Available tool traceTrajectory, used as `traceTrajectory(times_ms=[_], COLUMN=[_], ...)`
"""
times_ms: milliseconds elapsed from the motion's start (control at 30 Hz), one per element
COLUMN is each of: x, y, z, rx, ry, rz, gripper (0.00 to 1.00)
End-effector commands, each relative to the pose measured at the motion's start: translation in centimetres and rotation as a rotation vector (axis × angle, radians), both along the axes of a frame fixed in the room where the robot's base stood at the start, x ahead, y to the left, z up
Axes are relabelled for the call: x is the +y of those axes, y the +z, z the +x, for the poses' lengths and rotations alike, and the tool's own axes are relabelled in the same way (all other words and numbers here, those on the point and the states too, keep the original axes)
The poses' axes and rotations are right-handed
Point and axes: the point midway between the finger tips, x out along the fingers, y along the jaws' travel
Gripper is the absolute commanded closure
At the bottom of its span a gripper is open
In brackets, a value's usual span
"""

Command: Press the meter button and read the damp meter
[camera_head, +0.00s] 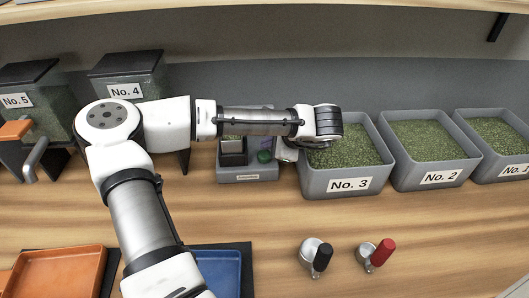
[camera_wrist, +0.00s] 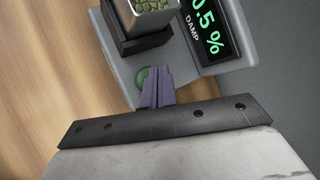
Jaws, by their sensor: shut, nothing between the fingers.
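The grey damp meter (camera_head: 230,178) stands on the wooden counter, partly hidden by my arm. In the wrist view its body (camera_wrist: 122,60) carries a metal cup of green beans (camera_wrist: 150,10) on a black seat. The round green button (camera_wrist: 142,78) is partly covered by the purple fingers of my gripper (camera_wrist: 157,72). My gripper is shut and empty, its tips at the button; I cannot tell whether they touch it.
Bean bins No. 3 (camera_head: 349,185), No. 2 (camera_head: 440,178) and another at the right edge stand right of the meter. Lidded No. 5 and No. 4 (camera_head: 125,90) stand left. Two small handled cups (camera_head: 316,256) (camera_head: 376,254) and orange and blue trays lie in front.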

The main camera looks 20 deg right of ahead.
Motion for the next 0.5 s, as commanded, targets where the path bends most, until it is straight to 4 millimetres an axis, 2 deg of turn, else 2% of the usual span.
traceTrajectory(times_ms=[500], x=[0.0], y=[4.9], z=[0.0], rx=[0.001], ry=[0.001], rz=[0.0], gripper=[1.0])
